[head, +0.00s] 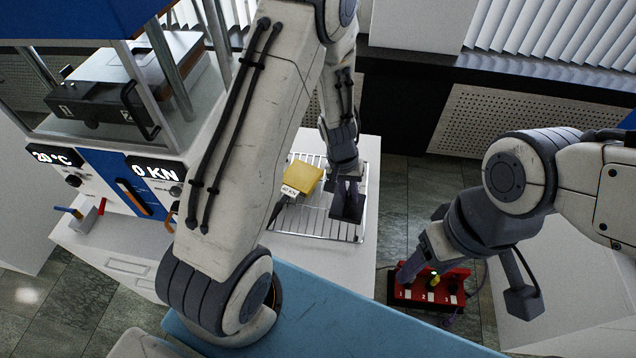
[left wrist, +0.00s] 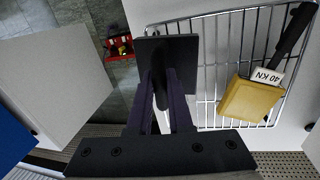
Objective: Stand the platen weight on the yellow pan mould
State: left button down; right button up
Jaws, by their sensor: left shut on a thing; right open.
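The yellow pan mould (head: 303,176) sits on a wire rack, its dark handle pointing to the lower left. In the left wrist view the mould (left wrist: 250,101) is to the right, with a "40 KN" label by its handle. The platen weight (head: 347,210) is a dark square plate with an upright grip. My left gripper (head: 347,182) is shut on that grip, as the left wrist view shows around the weight (left wrist: 180,47). The weight is right of the mould, apart from it, over the rack's edge; its height is unclear. My right gripper (head: 465,284) is open near a red block.
The wire rack (head: 290,222) lies on a white worktop (head: 85,250). The red numbered block (head: 405,292) is below right, with a small yellow-green piece in it. A press (head: 105,190) reading 20 °C and 0 KN stands left. A blue surface (head: 330,315) fills the front.

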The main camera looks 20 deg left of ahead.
pick_arm(q)
jog(key=shift+n, duration=0.4)
jog(key=d+r, duration=0.1)
jog(key=w+d+r+p, duration=0.1)
jog(key=d, duration=0.1)
jog(key=shift+w+d+p, duration=0.1)
jog(key=shift+d+p, duration=0.15)
jog(key=shift+p, duration=0.05)
jog(key=shift+w+d+f+n, duration=0.15)
jog(key=shift+d+f+n, duration=0.05)
jog(key=shift+n, duration=0.1)
jog(key=b, duration=0.7)
send_over(323, 218)
notch_tip(323, 218, down, 6)
jog(key=f, duration=0.1)
notch_tip(323, 218, down, 4)
jog(key=b, duration=0.3)
jog(key=shift+w+a+r, duration=0.1)
jog(key=shift+w+r, duration=0.05)
jog(key=shift+r, duration=0.1)
pick_arm(e)
notch_tip(323, 218, down, 7)
jog(key=shift+d, duration=0.1)
pick_arm(q)
jog(key=c, duration=0.8)
grip_release()
jog(key=shift+f, duration=0.2)
jog(key=shift+c, duration=0.2)
